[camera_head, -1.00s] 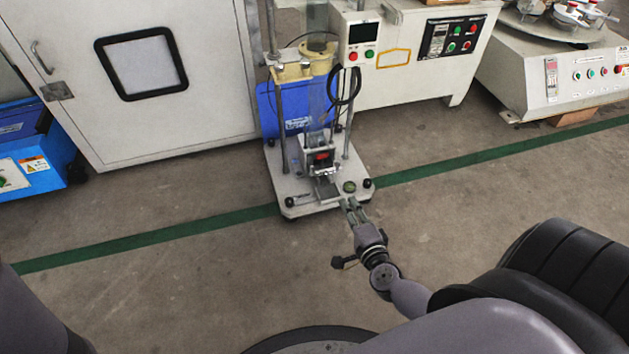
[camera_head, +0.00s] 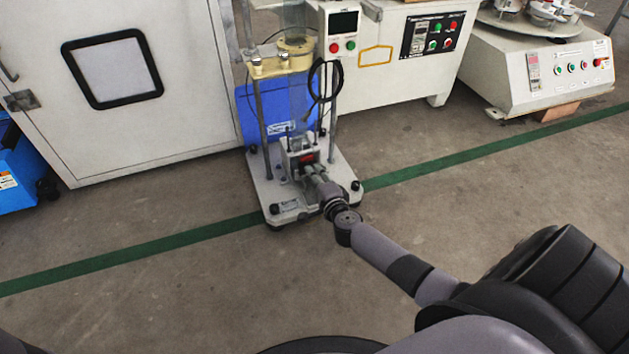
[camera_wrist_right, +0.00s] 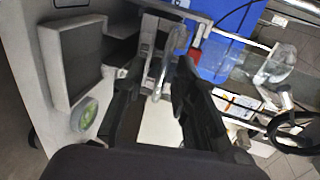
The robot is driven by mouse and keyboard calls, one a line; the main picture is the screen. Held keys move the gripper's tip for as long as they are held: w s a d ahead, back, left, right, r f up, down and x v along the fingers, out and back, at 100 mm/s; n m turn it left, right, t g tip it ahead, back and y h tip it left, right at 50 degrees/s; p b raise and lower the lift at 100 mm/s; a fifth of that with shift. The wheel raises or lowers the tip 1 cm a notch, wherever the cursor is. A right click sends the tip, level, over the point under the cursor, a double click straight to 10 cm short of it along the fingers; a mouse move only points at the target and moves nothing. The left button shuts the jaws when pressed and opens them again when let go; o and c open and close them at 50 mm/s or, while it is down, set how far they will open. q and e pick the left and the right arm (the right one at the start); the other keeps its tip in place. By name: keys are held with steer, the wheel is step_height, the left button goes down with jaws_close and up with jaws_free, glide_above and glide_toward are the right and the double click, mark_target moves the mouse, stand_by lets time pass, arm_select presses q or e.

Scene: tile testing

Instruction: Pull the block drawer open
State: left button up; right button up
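The block drawer is in the small grey block unit (camera_head: 297,148) on the test stand, between its posts. In the head view my right gripper (camera_head: 311,174) reaches the front of this unit and hides most of it. In the right wrist view the two black fingers of the right gripper (camera_wrist_right: 158,92) stand apart. A shiny metal handle (camera_wrist_right: 160,72) shows between their tips. I cannot tell whether either finger touches it. Whether the drawer has moved out at all is hidden. My left gripper is in no view.
The stand's pale base plate (camera_head: 266,187) rests on the floor over a green line (camera_head: 150,245). A blue container (camera_head: 262,112) stands behind. The floor in front is clear.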

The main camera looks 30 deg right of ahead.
steer(key=shift+w+d+f, duration=0.1)
steer(key=shift+w, duration=0.35)
jaws_close()
stand_by(0.7)
